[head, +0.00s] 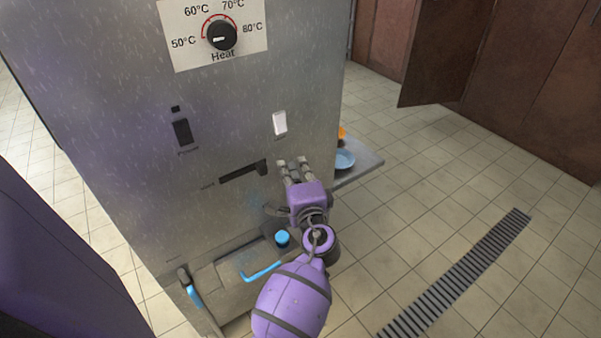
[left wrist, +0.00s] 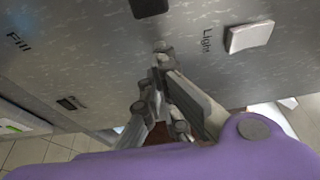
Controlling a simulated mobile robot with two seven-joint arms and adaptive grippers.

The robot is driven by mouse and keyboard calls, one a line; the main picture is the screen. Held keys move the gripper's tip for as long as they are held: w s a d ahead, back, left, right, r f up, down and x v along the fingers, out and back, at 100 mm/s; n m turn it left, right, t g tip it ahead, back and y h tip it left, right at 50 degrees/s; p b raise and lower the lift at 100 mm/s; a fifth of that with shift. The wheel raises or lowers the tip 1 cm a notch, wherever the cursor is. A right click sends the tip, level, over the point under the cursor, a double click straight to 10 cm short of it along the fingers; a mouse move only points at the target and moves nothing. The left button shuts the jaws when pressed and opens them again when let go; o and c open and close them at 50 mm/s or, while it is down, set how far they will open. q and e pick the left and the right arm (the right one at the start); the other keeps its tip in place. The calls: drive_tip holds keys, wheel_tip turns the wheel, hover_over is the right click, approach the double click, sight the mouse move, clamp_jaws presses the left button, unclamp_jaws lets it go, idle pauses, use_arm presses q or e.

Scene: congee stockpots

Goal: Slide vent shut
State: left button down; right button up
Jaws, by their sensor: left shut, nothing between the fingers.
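The vent (head: 243,173) is a dark slanted slot in the grey metal front of the cabinet, with a dark slider tab (head: 262,167) at its right end. My left gripper (head: 291,163) is in front of the panel, just right of the tab, with its fingers pointing up the panel. It is shut and empty. I cannot tell whether it touches the tab. In the left wrist view the closed fingers (left wrist: 160,55) lie close over the panel below the light switch, and I cannot make out the vent there. My right gripper is not in view.
The panel also carries a heat knob (head: 221,35), a power switch (head: 182,131) and a white light switch (head: 280,123), which also shows in the left wrist view (left wrist: 250,37). A side shelf (head: 362,170) holds a blue dish (head: 344,159). Open tiled floor lies right.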

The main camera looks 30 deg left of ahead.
use_arm(q)
drive_tip(key=shift+s+a+r, duration=0.1)
drive_tip(key=shift+s+a, duration=0.1)
drive_tip(key=shift+s, duration=0.35)
drive_tip(key=shift+s+a+r, duration=0.1)
drive_tip(key=shift+s+a, duration=0.05)
drive_tip(key=shift+s, duration=0.4)
drive_tip(key=shift+s+f, duration=0.15)
drive_tip(key=shift+s+a, duration=0.15)
drive_tip(key=shift+s, duration=0.1)
drive_tip(key=s+a, duration=0.1)
drive_tip(key=s, duration=0.1)
drive_tip(key=s+a, duration=0.1)
drive_tip(key=s, duration=0.2)
drive_tip(key=s+a, duration=0.1)
drive_tip(key=s, duration=0.2)
drive_tip(key=shift+s+a+p, duration=0.15)
drive_tip(key=shift+a+p, duration=0.15)
drive_tip(key=shift+p, duration=0.1)
drive_tip(key=shift+s, duration=0.1)
approach(244, 138)
drive_tip(key=w+a, duration=0.1)
drive_tip(key=w+a+f, duration=0.1)
drive_tip(key=a, duration=0.1)
drive_tip(key=shift+w+a+f, duration=0.1)
drive_tip(key=shift+a+f, duration=0.05)
drive_tip(key=shift+f, duration=0.05)
drive_tip(key=shift+w+r, duration=0.25)
drive_tip(key=shift+r, duration=0.4)
